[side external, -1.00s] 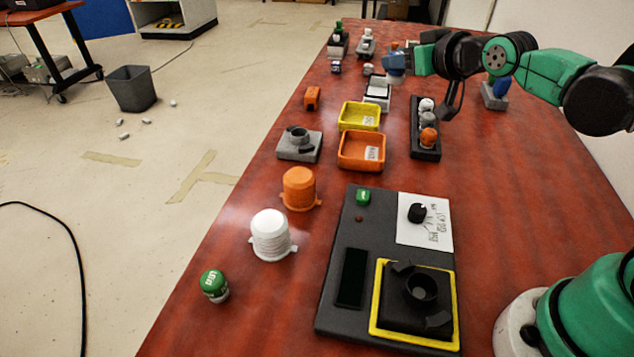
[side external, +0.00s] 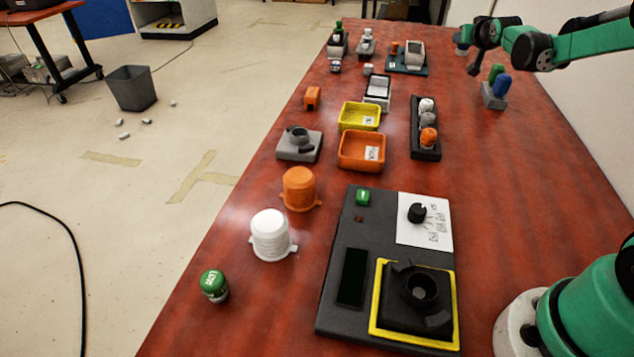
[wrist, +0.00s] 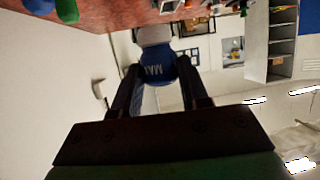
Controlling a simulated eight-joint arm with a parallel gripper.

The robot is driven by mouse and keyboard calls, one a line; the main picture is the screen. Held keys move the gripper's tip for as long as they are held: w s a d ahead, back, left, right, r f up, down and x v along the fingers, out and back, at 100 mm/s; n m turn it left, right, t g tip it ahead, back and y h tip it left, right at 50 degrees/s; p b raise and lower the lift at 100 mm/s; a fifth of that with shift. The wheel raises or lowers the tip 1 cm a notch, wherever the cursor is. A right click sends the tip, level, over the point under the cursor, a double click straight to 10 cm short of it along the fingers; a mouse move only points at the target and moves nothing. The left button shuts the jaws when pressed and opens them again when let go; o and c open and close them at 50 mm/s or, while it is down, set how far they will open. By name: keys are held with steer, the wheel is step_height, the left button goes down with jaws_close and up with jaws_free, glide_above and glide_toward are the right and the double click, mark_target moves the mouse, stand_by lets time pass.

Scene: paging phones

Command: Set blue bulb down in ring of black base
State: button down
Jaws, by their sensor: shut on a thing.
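My gripper (wrist: 160,82) is shut on the blue bulb (wrist: 157,70), which has lettering on its blue part and a pale end pointing away from the fingers. In the side external view the bulb (side external: 461,42) is small and partly hidden by my gripper at the far right of the table, and seems held above it. The black base (side external: 400,318) sits near the front, inside a yellow frame on a dark panel. Its round ring (side external: 421,287) is empty and open upward. My gripper is far from it.
A grey base (side external: 300,147), a yellow bin (side external: 359,116), an orange bin (side external: 361,150) and a black rack (side external: 426,140) stand mid-table. A grey holder (side external: 494,96) carries blue and green pieces. Orange (side external: 299,186) and white (side external: 270,234) domes stand front left. The right-middle table is clear.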

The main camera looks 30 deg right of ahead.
step_height(320, 180, down, 15)
stand_by(0.3)
steer(key=shift+c, duration=2.3)
jaws_free()
steer(key=shift+f, duration=0.15)
